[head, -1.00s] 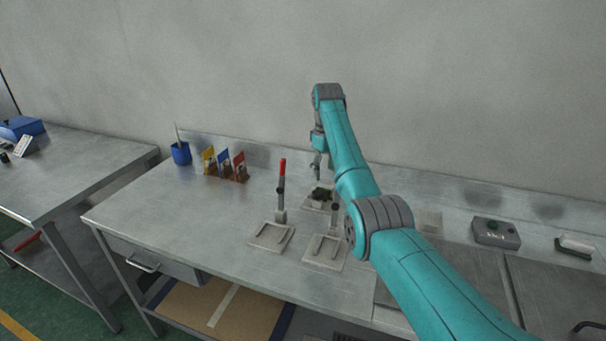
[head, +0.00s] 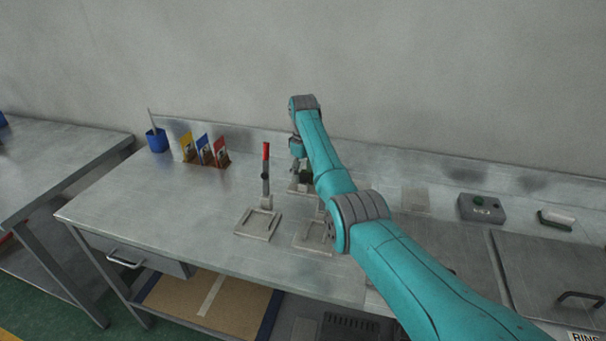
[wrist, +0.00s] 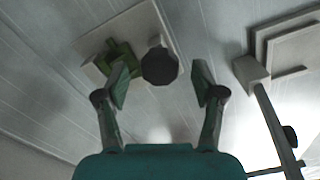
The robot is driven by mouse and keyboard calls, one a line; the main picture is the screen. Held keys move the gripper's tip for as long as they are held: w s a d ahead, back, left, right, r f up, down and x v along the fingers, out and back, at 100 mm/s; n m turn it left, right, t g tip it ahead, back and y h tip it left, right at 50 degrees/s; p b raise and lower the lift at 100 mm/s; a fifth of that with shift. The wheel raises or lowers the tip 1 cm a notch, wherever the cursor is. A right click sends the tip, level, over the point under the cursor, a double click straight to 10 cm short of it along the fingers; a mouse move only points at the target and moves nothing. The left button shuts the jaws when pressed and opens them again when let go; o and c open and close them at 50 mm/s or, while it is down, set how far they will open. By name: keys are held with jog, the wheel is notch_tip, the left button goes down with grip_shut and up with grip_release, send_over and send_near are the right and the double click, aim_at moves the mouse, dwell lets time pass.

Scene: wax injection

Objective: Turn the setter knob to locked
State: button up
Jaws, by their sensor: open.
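The dark, many-sided knob (wrist: 160,66) shows in the wrist view beside a green part (wrist: 121,53) on a pale plate (wrist: 138,25). I take it to be the setter knob; its locked or unlocked setting cannot be read. My gripper (wrist: 162,83) is open, its two fingers apart on the left and right of the knob in the picture; no contact is visible. In the head view my gripper (head: 294,178) points down over the small fixture with the green part (head: 306,177). The knob itself is hard to make out there.
A lever with a red grip (head: 266,162) stands upright close to the left, on a pale base (head: 257,225). Another pale base (head: 312,238) sits in front, partly behind my arm. Coloured cards (head: 204,150) and a blue cup (head: 157,140) stand farther left. The bench's left part is clear.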

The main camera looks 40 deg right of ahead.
jog(key=shift+f, duration=0.3)
jog(key=c, duration=1.1)
jog(key=shift+c, duration=0.2)
